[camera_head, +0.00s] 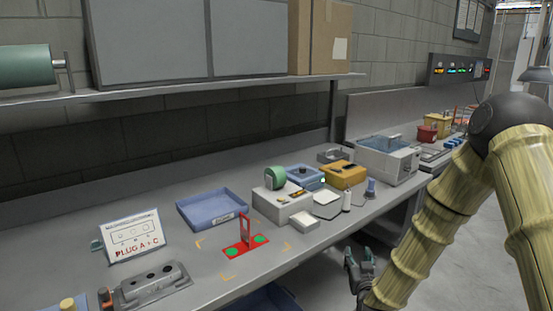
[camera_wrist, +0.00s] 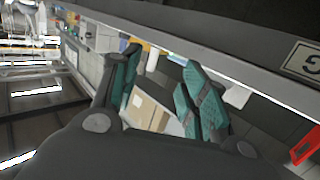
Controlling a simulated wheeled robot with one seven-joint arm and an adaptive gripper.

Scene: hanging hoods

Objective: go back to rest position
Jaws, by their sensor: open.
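My gripper (camera_head: 358,268) hangs low in front of the bench's front edge, at the lower end of my yellow-sleeved arm, in the head view. In the wrist view, my gripper (camera_wrist: 163,95) shows its two teal-padded fingers spread apart with nothing between them. The gripper is clear of the bench top and touches nothing that I can see. The bench (camera_head: 205,262) runs from lower left to the far right.
On the bench are a red plate with green dots (camera_head: 240,248), a blue tray (camera_head: 213,209), a "PLUG A+C" sign (camera_head: 134,237), a grey socket block (camera_head: 150,285) and a white machine (camera_head: 387,160). A shelf (camera_head: 200,91) hangs above. Open floor lies right.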

